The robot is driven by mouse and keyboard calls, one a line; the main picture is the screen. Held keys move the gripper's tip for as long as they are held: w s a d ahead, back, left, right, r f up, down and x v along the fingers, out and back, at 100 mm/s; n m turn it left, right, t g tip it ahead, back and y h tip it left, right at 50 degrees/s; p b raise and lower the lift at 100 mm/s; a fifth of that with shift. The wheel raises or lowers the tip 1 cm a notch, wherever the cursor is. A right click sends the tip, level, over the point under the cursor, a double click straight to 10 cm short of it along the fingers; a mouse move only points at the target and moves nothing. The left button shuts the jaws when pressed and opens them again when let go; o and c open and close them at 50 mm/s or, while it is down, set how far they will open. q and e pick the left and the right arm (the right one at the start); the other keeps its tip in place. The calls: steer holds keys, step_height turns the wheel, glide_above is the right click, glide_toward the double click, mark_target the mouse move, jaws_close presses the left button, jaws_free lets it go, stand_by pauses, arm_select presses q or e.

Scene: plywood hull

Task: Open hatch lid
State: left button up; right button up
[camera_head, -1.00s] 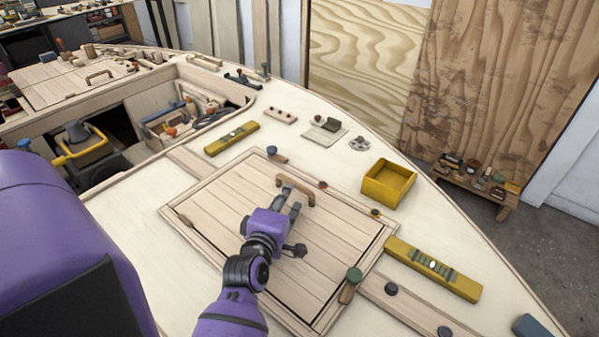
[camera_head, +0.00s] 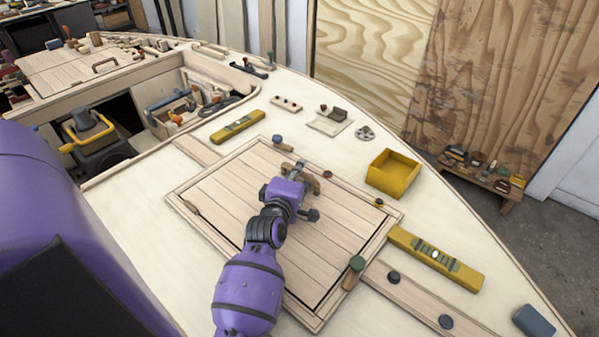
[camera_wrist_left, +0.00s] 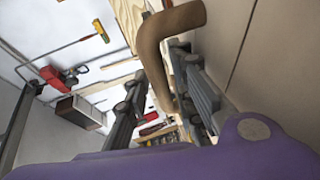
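The hatch lid (camera_head: 236,205) is a pale planked wooden panel lying flat and closed in its frame on the deck. Its brown curved handle (camera_head: 314,185) is near the far edge, partly hidden by my left gripper. My left gripper (camera_head: 296,168) is at the handle. In the left wrist view, the handle (camera_wrist_left: 165,55) passes between the two dark fingers (camera_wrist_left: 162,90), which stand apart on either side of it; the grip looks open. Contact cannot be made out clearly. My right gripper is not in view.
A yellow open box (camera_head: 393,180) and a yellow level (camera_head: 436,257) lie right of the lid. Another yellow level (camera_head: 238,127) lies beyond it. A green-topped tool (camera_head: 355,268) sits at the lid's right edge. An open cockpit (camera_head: 120,125) is at left.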

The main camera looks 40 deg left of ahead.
arm_select(q)
jaws_close()
steer(key=shift+r, duration=0.15)
